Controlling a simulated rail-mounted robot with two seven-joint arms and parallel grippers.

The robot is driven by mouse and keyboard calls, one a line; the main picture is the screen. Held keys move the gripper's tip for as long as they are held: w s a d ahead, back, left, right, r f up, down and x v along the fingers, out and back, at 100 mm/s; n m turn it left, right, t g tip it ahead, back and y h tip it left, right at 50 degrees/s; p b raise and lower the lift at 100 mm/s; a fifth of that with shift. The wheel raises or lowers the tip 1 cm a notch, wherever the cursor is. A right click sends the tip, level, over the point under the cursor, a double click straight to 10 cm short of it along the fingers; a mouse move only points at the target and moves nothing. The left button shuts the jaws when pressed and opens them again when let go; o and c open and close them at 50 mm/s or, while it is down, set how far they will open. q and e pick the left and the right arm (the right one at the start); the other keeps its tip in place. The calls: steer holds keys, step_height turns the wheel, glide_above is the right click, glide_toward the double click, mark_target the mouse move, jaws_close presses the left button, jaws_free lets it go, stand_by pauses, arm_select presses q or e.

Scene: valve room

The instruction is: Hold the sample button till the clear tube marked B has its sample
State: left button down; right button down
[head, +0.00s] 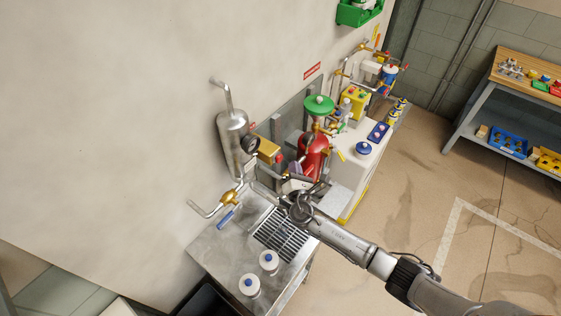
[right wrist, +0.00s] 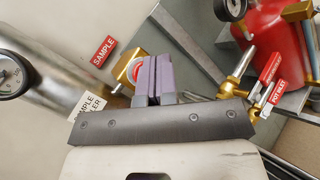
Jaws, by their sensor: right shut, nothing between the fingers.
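My right gripper (head: 293,170) is shut and empty at the wall equipment. In the right wrist view its purple finger pads (right wrist: 154,78) are together, in front of a brass box with a red-and-white round button (right wrist: 137,72). The pads partly cover the button, and I cannot tell whether they touch it. A red SAMPLE sign (right wrist: 103,51) is just left of the box. The brass box (head: 268,149) also shows in the head view. I cannot make out a clear tube marked B or its contents. My left gripper is not in view.
A steel sample cooler (head: 232,143) with a gauge is left of the box. A red vessel (head: 313,158) stands right. Below is a steel bench (head: 219,252) with a drain grate (head: 272,240) and two blue-capped white bottles (head: 269,262). A brass POT INLET valve (right wrist: 238,78) is close right.

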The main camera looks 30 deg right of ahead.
mark_target(279, 159)
steer(key=shift+w+a+b, duration=0.3)
steer(key=shift+w+b, duration=0.05)
steer(key=shift+w, duration=0.55)
stand_by(0.4)
stand_by(0.7)
steer(key=shift+w, duration=0.1)
stand_by(0.4)
steer(key=shift+w+a+b, duration=0.15)
steer(key=shift+w+b, duration=0.15)
steer(key=shift+b, duration=0.05)
steer(key=shift+w, duration=0.1)
stand_by(0.5)
